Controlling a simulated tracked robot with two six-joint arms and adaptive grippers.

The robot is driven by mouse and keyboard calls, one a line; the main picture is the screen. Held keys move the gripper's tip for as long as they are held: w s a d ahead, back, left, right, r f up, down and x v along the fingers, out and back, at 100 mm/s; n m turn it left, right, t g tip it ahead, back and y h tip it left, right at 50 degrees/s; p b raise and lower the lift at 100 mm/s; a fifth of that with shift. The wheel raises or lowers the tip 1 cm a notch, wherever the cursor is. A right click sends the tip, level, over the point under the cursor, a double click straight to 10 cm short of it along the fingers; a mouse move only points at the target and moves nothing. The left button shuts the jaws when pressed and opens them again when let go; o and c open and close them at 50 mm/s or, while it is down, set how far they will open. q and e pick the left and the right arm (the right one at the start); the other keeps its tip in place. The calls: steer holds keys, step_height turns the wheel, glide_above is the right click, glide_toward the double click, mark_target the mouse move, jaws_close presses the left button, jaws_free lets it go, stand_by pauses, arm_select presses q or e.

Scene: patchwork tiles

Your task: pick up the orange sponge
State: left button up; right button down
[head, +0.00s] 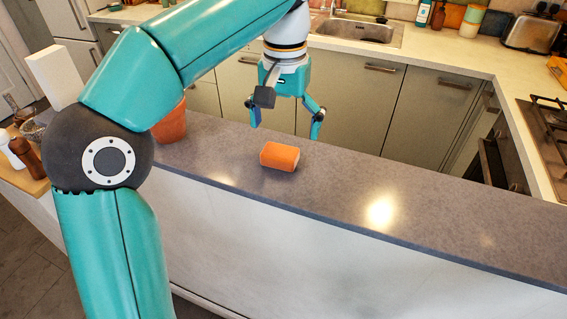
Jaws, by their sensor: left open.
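The orange sponge (280,157) lies on the grey counter, near the middle of the head view. It is a small rounded block on its side. My left gripper (285,120) is above and slightly behind the sponge in the picture, pointing down. Its fingers are spread wide and nothing is between them. It appears apart from the sponge. My left arm comes in from the left and arches over the counter. My right gripper is not in view.
The grey counter (350,190) is clear to the right of the sponge. An orange-brown pot (171,124) stands to the left, partly hidden by my arm. Behind are cabinets, a sink (357,30), a toaster (531,34) and a hob (548,130). Bottles (27,155) stand far left.

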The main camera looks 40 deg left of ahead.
mark_target(281, 150)
arm_select(q)
steer(key=f, duration=0.3)
steer(key=f+b, duration=0.1)
steer(key=f, duration=0.1)
steer(key=shift+s+a, duration=0.25)
steer(key=shift+s, duration=0.15)
steer(key=shift+f, duration=0.4)
steer(key=c, duration=0.9)
